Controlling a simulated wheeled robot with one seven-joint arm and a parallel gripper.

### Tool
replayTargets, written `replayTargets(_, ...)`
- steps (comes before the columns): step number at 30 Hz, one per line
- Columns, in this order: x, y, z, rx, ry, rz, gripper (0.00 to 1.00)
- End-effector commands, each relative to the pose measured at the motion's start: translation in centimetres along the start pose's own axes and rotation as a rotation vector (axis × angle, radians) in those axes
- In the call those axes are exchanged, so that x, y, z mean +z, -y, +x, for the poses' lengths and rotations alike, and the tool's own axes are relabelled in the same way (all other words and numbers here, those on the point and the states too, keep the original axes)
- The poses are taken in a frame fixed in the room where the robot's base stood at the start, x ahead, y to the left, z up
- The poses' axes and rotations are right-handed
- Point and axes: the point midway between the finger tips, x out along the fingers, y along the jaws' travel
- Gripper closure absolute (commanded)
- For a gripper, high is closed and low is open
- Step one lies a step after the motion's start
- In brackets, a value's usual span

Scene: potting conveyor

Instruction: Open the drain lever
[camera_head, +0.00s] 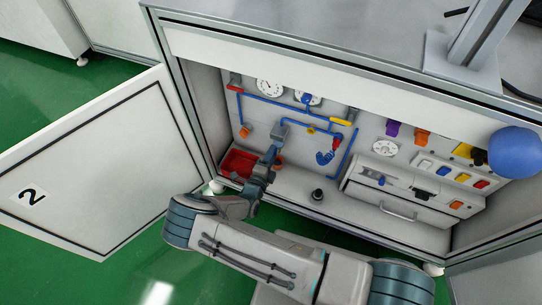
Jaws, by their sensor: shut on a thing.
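My gripper (272,151) reaches into the open cabinet, in front of the back panel and at the right side of the red tray (238,163). It is shut on a small part below the blue pipe, which I take to be the drain lever. My fingers and wrist hide this part, so its angle cannot be made out. A grey-blue fitting (283,129) on the pipe shows just above the fingers. An orange piece (279,160) shows close beside the gripper's right side.
A red lever (234,88), an orange knob (246,131), a yellow lever (341,122) and gauges (269,88) are on the panel. A black knob (318,195) stands on the floor. A drawer unit (398,209) is at right. The door (90,160) marked 2 stands open at left.

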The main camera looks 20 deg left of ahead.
Motion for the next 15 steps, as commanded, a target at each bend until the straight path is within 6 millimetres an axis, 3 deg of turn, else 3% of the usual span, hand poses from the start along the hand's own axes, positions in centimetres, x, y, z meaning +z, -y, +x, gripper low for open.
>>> replayTargets(5, 0.01, -0.09, -0.07, 0.002, 0.001, -0.002, 0.78)
replayTargets(6, 0.01, -0.09, -0.07, 0.002, 0.001, -0.002, 0.50)
replayTargets(8, 0.01, -0.09, -0.06, 0.002, 0.001, -0.002, 0.34)
replayTargets(15, 0.00, -0.04, -0.03, 0.000, 0.001, -0.001, 0.34)
